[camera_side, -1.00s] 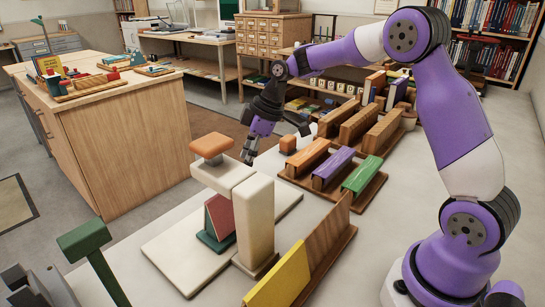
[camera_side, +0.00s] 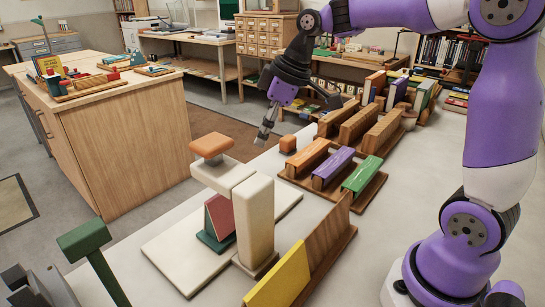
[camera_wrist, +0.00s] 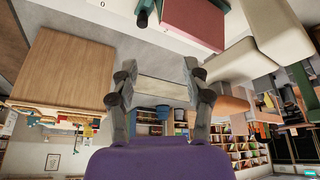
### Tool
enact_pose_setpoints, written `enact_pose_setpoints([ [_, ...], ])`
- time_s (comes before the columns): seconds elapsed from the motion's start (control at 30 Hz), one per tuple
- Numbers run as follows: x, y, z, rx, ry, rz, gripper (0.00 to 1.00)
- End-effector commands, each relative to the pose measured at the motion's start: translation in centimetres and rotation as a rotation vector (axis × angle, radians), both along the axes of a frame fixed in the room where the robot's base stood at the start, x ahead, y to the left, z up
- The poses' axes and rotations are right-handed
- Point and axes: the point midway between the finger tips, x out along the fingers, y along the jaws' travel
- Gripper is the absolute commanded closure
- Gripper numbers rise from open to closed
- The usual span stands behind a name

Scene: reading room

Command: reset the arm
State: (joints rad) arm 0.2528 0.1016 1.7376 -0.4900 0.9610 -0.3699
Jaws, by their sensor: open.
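My gripper (camera_side: 264,135) hangs from the raised arm, above the far edge of the work table (camera_side: 385,235). Its fingers point down and slightly left. In the wrist view both fingers (camera_wrist: 160,68) stand apart with nothing between them. Nearest to it in the side view is a small orange block (camera_side: 288,143), just right of the fingertips and apart from them. A white stand with an orange top (camera_side: 211,146) is to the lower left.
Wooden racks hold an orange block (camera_side: 307,157), a purple block (camera_side: 332,168) and a green block (camera_side: 362,175). A yellow block (camera_side: 281,277) stands in the near rack. Upright books (camera_side: 398,92) are at the back right. A wooden cabinet (camera_side: 125,150) stands left, across a floor gap.

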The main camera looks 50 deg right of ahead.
Motion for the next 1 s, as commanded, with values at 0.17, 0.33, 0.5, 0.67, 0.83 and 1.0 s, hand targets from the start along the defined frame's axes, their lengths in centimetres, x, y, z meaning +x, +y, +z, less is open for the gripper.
enact_pose_setpoints([
  [0.17, -6.9, 1.9, 1.4, 0.004, -0.039, -0.249, 0.44],
  [0.33, -12.0, 1.7, 0.3, 0.025, -0.073, -0.447, 0.44],
  [0.5, -14.4, 1.2, -1.0, 0.04, -0.092, -0.548, 0.44],
  [0.67, -14.8, 1.1, -1.3, 0.043, -0.093, -0.569, 0.44],
  [0.83, -14.8, 1.1, -1.3, 0.042, -0.094, -0.567, 0.44],
  [1.0, -14.7, 1.1, -1.3, 0.042, -0.094, -0.566, 0.44],
])
